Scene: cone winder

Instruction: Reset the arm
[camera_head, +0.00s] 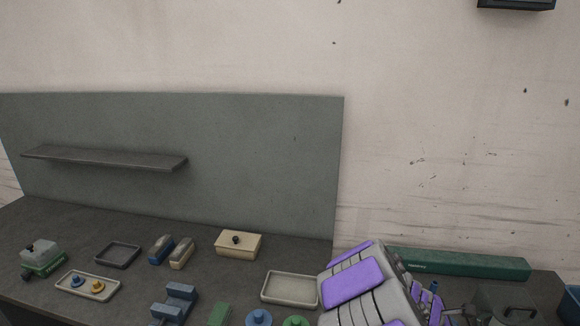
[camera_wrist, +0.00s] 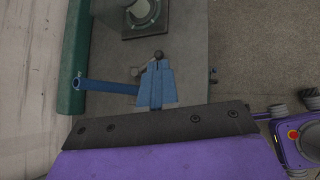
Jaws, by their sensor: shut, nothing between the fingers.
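My arm (camera_head: 355,285), purple and light grey, is at the lower right of the head view over the worktop. In the wrist view, my gripper (camera_wrist: 165,125) shows as a wide dark edge with screws and a purple body along the bottom. It is shut and holds nothing. Just beyond that edge is a blue bracket (camera_wrist: 156,88) with a blue tube (camera_wrist: 108,87) reaching left. I cannot tell whether my gripper touches the bracket.
A long green box (camera_head: 460,264) lies at the back right of the worktop. Empty tray (camera_head: 290,302), lidded beige box (camera_head: 238,245), loaded tray (camera_head: 88,297) and blue block (camera_head: 175,303) stand to the left. A shelf (camera_head: 105,160) juts from the grey panel.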

